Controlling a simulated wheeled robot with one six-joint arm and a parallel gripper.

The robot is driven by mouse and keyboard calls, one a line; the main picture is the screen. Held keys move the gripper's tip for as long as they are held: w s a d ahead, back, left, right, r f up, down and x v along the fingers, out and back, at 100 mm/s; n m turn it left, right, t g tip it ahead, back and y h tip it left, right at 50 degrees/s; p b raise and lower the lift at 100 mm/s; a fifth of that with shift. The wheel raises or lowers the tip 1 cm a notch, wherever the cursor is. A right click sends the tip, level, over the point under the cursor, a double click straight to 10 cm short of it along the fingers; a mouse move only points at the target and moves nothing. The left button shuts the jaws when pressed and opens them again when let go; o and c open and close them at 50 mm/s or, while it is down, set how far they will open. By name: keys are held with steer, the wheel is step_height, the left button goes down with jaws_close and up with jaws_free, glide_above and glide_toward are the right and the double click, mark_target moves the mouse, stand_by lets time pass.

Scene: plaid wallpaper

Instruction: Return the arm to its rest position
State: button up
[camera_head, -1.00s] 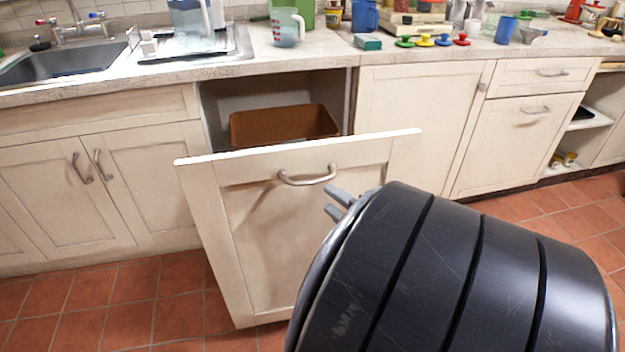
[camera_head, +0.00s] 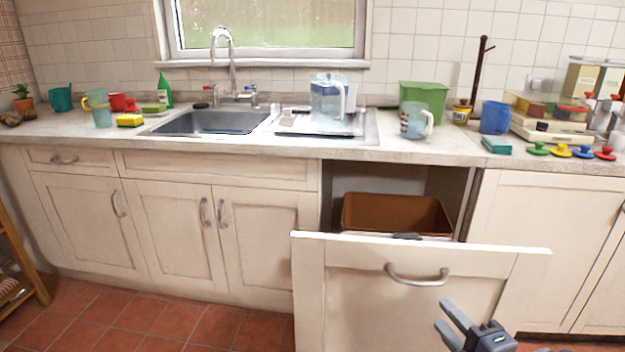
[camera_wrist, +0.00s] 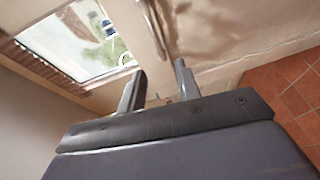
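My gripper (camera_head: 441,314) is at the lower right of the head view, in front of the pulled-out bin drawer front (camera_head: 345,295). Its two grey fingers are spread apart with nothing between them. They also show apart in the wrist view (camera_wrist: 159,69). The curved metal handle (camera_head: 417,280) on the drawer front is above and left of the gripper, and the gripper is not holding it. The drawer stands open, with a brown bin (camera_head: 397,215) inside. Most of my arm is out of the head view.
The counter (camera_head: 270,151) holds a sink (camera_head: 215,123), a clear pitcher (camera_head: 329,101), a measuring jug (camera_head: 414,121), a blue mug (camera_head: 495,117) and several small items. A wooden rack stands at the far left. Tiled floor (camera_head: 130,318) is clear at the lower left.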

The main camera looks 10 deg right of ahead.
mark_target(418, 285)
steer(key=shift+w+a+f+b, duration=0.2)
steer(key=shift+w+b, duration=0.2)
steer(key=shift+w, duration=1.4)
steer(key=shift+w+a+f+b, duration=0.15)
steer(key=shift+w+b, duration=0.3)
steer(key=shift+w, duration=1.3)
steer(key=shift+w+a+f+b, duration=0.1)
steer(key=shift+w+a+b, duration=0.25)
steer(key=shift+w, duration=1.45)
steer(key=shift+d, duration=0.1)
